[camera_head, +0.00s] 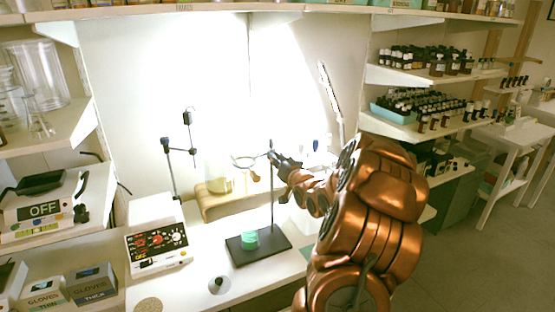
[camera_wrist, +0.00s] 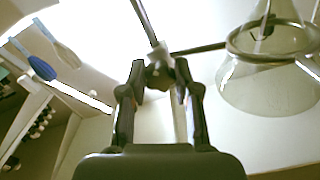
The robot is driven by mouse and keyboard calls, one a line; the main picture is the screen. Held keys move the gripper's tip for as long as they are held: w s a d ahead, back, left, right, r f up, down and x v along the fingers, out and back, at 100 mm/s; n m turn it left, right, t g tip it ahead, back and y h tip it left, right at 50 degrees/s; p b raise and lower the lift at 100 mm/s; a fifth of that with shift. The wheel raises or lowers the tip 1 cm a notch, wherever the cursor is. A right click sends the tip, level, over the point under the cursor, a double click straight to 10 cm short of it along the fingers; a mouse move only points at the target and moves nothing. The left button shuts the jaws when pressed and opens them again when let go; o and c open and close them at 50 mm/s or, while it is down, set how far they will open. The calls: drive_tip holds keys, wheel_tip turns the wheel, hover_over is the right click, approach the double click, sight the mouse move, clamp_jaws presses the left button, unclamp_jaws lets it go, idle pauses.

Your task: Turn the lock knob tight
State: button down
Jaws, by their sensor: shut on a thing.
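A lab stand with a black base (camera_head: 283,243) and a thin upright rod (camera_head: 271,205) stands on the bench in the head view. A clamp with the lock knob (camera_wrist: 159,77) sits on the rod and shows between my fingers in the wrist view. My gripper (camera_wrist: 160,82) is shut on the knob; in the head view my gripper (camera_head: 279,158) reaches the rod near its top from the right. A ring (camera_wrist: 232,42) on a side arm extends from the clamp, and a conical glass flask (camera_wrist: 268,88) is at the ring. The knob's exact shape is partly hidden by the fingers.
A green-lidded small jar (camera_head: 249,240) is on the stand base. A control box (camera_head: 157,247) and a second stand (camera_head: 171,165) are to the left. A wooden riser (camera_head: 221,204) is behind. Shelves of brown bottles (camera_head: 437,64) are at right.

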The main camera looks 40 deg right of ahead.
drive_tip(key=c, duration=0.8)
unclamp_jaws()
drive_tip(key=v, duration=1.2)
drive_tip(key=shift+w+a, duration=0.1)
